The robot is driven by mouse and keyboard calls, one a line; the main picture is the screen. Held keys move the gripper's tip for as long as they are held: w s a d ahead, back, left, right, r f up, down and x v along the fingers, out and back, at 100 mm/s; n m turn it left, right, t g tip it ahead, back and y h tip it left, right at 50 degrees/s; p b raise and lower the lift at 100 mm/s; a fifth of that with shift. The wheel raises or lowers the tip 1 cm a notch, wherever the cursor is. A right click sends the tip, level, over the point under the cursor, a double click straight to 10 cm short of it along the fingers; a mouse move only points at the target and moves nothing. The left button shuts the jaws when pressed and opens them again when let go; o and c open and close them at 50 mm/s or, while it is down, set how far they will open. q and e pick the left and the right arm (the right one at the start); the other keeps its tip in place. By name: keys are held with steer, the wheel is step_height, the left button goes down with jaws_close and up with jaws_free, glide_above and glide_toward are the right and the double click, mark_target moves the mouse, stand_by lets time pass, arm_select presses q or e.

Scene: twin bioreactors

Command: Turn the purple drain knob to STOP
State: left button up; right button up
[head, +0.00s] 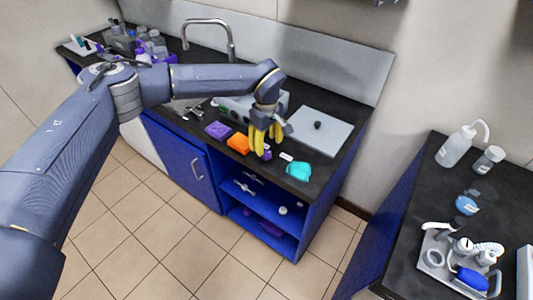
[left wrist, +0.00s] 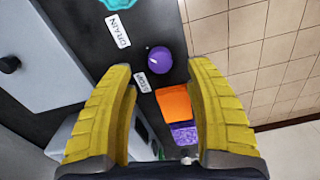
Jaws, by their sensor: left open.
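The purple drain knob (left wrist: 159,60) sits on the dark counter in the left wrist view, ahead of my fingertips. A white DRAIN label (left wrist: 117,31) and a white STOP label (left wrist: 142,82) lie near it, on either side. In the head view the knob (head: 266,154) is mostly hidden behind my gripper. My left gripper (head: 262,145), with yellow fingers, points down over the counter by the knob. Its fingers stand apart in the left wrist view (left wrist: 168,88), with nothing between the tips. My right gripper is not in view.
An orange block (head: 239,143), a purple sponge (head: 218,130) and a teal object (head: 299,170) lie along the counter's front edge. A grey plate (head: 320,130) lies behind. A second counter at right holds a wash bottle (head: 456,147) and a pump-like device (head: 460,262).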

mark_target(267, 153)
arm_select(q)
steer(key=shift+f, duration=2.75)
jaws_close()
